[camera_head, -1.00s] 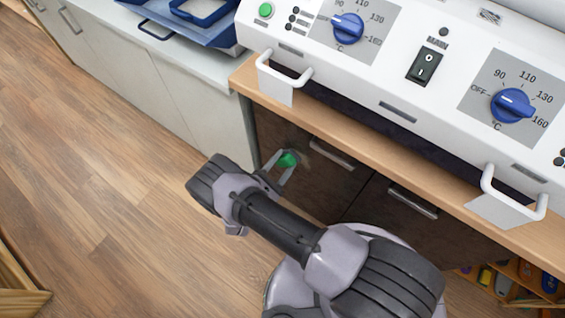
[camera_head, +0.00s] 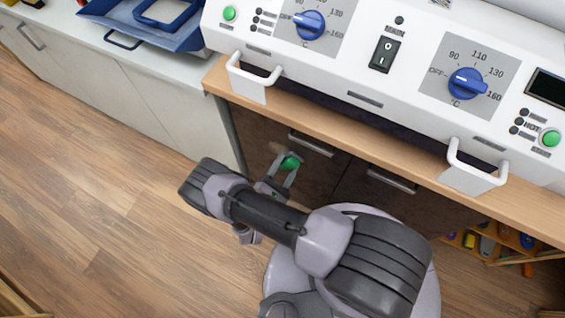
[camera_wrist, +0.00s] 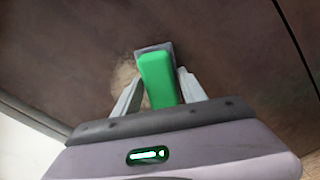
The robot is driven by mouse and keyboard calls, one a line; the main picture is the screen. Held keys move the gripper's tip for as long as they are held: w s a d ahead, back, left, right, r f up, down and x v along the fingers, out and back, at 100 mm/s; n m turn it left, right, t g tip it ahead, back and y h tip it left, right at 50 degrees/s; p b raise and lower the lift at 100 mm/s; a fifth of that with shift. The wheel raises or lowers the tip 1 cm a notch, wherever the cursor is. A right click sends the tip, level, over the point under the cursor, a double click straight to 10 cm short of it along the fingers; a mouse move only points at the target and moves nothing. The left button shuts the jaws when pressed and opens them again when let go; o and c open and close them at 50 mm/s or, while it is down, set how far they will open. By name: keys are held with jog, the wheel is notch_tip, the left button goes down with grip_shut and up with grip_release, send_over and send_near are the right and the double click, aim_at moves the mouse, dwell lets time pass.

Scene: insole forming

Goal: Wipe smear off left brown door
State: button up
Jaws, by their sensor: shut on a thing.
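The left brown door (camera_head: 256,140) is below the wooden counter, with a metal handle (camera_head: 311,144) at its top. My gripper (camera_head: 283,171) is in front of this door, just below and left of the handle. It is shut on a green block with a grey pad at its far end (camera_wrist: 158,78). In the wrist view the pad is at the brown door surface (camera_wrist: 65,45); I cannot tell whether it is touching. A pale smear (camera_wrist: 124,78) shows on the door just left of the block, partly hidden by block and finger.
The right brown door (camera_head: 372,205) stands beside it, with a seam between them. A white machine (camera_head: 350,75) with protruding handles (camera_head: 250,80) is above. White cabinets (camera_head: 140,105) adjoin at left. Shelves with coloured items (camera_head: 490,245) are at lower right. The wooden floor at left is clear.

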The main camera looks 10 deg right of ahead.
aim_at(286, 163)
jog(key=shift+r+p, duration=0.35)
jog(key=shift+r, duration=0.45)
jog(key=shift+w+a+f, duration=0.1)
jog(key=shift+a+f, duration=0.05)
jog(key=shift+a, duration=0.05)
jog(key=shift+w+a+f+b, duration=0.1)
jog(key=shift+w+a+b, duration=0.85)
jog(key=shift+a+b, duration=0.2)
jog(key=shift+w+a+b, duration=0.35)
jog(key=shift+w+a, duration=0.4)
jog(key=shift+a, duration=0.2)
jog(key=shift+w+a+b, duration=0.35)
jog(key=shift+w+a, duration=0.35)
jog(key=shift+a, duration=0.2)
jog(key=shift+r+p, duration=0.55)
jog(key=shift+r, duration=0.35)
jog(key=shift+s+r, duration=0.1)
jog(key=shift+r, duration=0.1)
jog(key=shift+s+d+f+p, duration=0.1)
jog(key=shift+s+d+p, duration=0.3)
jog(key=shift+s+d, duration=0.55)
jog(key=shift+s+d+r+p, duration=0.1)
jog(key=shift+s+d+p, duration=0.5)
jog(key=shift+d, duration=0.6)
jog(key=shift+s+d+f+p, duration=0.1)
jog(key=shift+s+d+p, duration=0.15)
jog(key=shift+s+d, duration=0.75)
jog(key=shift+w, duration=0.1)
